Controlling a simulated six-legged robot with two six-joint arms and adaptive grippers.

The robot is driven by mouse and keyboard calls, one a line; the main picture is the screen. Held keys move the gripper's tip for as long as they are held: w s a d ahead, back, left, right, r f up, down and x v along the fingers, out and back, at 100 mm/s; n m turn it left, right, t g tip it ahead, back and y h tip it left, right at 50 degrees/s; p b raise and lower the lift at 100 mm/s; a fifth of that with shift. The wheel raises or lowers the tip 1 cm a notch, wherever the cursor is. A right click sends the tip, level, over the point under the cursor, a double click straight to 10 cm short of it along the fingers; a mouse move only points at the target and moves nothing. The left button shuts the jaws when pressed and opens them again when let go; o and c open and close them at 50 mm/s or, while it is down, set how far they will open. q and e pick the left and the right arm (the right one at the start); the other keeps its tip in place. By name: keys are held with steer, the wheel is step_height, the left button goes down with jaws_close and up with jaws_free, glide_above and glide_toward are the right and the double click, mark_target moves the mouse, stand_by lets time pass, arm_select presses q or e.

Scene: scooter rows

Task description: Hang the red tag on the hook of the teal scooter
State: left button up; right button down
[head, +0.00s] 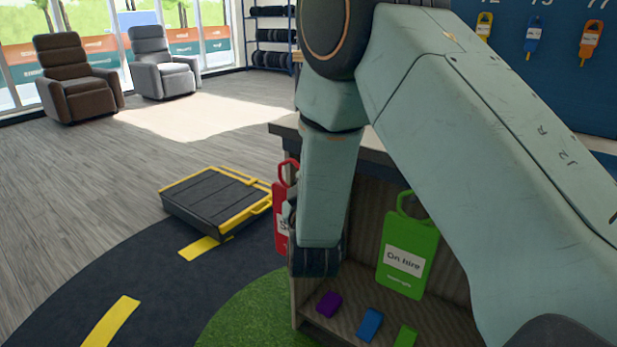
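The red tag (280,215), with a loop at its top and a white label, shows beside the wooden stand, partly hidden by my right arm. My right arm comes in from the right and bends down in front of the stand. Its gripper is mostly hidden behind the wrist; a small grey part (291,213) shows right at the red tag's edge. I cannot tell whether the fingers are closed on the tag. My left gripper is out of view. No teal scooter or hook of one shows.
A green "On hire" tag (408,258) hangs in the stand (375,150), above small purple, blue and green blocks. A black ramp with yellow edges (215,200) lies left. Two armchairs stand at the back. Several tags hang on the blue wall (560,85).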

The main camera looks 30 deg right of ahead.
steer(key=a, duration=0.1)
steer(key=s+a+p, duration=0.1)
steer(key=a, duration=0.1)
steer(key=shift+s+a+r, duration=0.25)
steer(key=shift+f, duration=0.1)
stand_by(0.6)
